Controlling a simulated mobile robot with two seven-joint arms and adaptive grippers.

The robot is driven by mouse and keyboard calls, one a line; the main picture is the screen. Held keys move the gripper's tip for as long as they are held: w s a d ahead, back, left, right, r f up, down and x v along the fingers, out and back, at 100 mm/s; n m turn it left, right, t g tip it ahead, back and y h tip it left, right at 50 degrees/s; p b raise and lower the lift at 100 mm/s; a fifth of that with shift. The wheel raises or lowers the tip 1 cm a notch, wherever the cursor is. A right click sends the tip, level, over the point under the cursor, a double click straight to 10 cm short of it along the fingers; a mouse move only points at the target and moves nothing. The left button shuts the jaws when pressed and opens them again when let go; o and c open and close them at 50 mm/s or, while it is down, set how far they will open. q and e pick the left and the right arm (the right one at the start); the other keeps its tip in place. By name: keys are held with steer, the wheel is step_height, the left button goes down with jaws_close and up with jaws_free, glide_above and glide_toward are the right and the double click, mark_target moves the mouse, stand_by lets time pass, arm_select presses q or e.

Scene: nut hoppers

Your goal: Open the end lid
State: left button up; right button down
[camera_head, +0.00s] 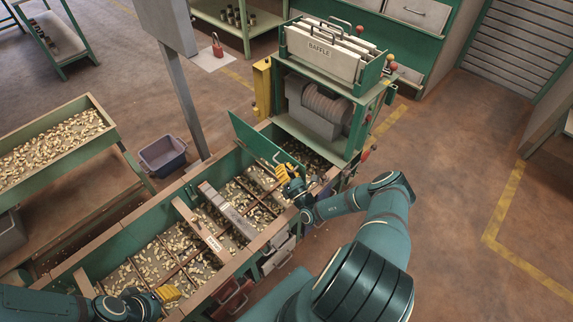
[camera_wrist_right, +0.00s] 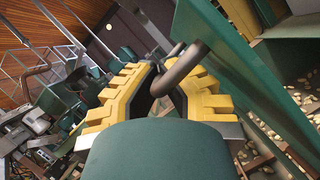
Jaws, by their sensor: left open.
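The end lid (camera_head: 252,138) is a flat green panel at the machine end of the long hopper. It stands raised and tilted, with nuts showing in the bay beside it. My right gripper (camera_head: 285,172) is at the lid's near edge. In the right wrist view, the yellow fingers (camera_wrist_right: 165,88) close around the lid's dark bent handle (camera_wrist_right: 180,66), and the green lid (camera_wrist_right: 238,62) fills the right side. My left gripper (camera_head: 168,293) is open over the near end of the hopper, apart from the lid.
The long green hopper (camera_head: 112,248) holds nuts in several bays, with crossbars. The baffle machine (camera_head: 322,95) stands just behind the lid. A grey post (camera_head: 182,100) and a blue-grey bin (camera_head: 163,155) are to the left. The floor at right is clear.

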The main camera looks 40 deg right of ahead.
steer(key=shift+a+f, duration=0.1)
stand_by(0.3)
steer(key=c, duration=1.3)
jaws_free()
steer(key=shift+c, duration=0.2)
steer(key=v, duration=1.2)
